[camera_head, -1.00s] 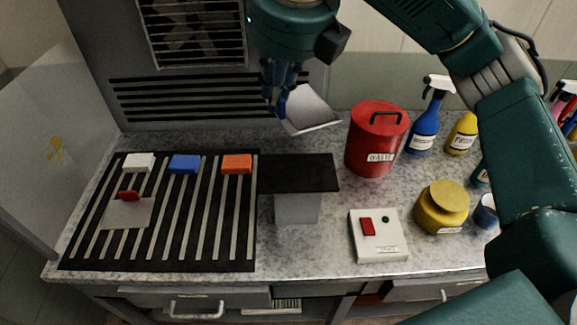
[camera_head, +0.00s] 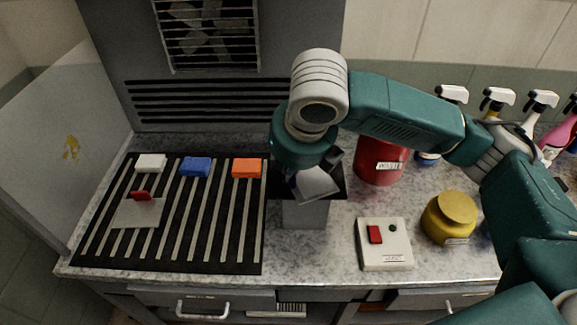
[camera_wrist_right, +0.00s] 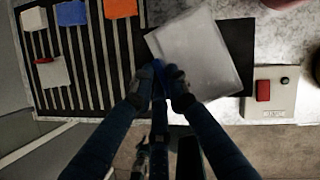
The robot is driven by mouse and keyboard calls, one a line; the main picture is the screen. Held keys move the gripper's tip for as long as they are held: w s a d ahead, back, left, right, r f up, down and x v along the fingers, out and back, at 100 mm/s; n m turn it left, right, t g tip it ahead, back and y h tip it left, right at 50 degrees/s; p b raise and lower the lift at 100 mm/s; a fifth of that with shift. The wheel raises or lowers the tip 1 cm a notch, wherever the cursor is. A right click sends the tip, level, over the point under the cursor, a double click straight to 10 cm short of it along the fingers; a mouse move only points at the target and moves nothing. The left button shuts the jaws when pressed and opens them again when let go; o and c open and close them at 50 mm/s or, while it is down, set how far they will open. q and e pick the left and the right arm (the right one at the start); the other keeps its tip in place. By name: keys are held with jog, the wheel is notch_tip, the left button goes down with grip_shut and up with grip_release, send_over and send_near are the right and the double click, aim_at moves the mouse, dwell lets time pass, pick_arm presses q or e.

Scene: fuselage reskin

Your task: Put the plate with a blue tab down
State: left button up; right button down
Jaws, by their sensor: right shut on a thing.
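My right gripper (camera_wrist_right: 166,82) is shut on the grey plate with a blue tab (camera_wrist_right: 200,50). The tab is mostly hidden between the dark blue fingers. In the head view the held plate (camera_head: 316,184) shows below my wrist, tilted, over the black-topped grey stand (camera_head: 306,213); the gripper itself is largely hidden there. I cannot tell whether the plate touches the stand. The striped black rack (camera_head: 250,225) is to the left, with a plate with a red tab (camera_head: 130,214) lying on its left part. My left gripper is not in view.
White (camera_head: 151,163), blue (camera_head: 196,166) and orange (camera_head: 247,168) blocks sit along the rack's back edge. A red waste can (camera_head: 380,162), a white switch box (camera_head: 385,246) and a yellow jar (camera_head: 449,217) stand right. The rack's middle and right strips are clear.

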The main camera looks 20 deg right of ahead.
jog(key=c, duration=1.7)
grip_release()
jog(key=shift+f, duration=0.1)
jog(key=shift+s+r, duration=0.1)
jog(key=shift+r, duration=0.45)
jog(key=v, duration=1.1)
jog(key=shift+r+b, duration=0.1)
jog(key=shift+b, duration=0.3)
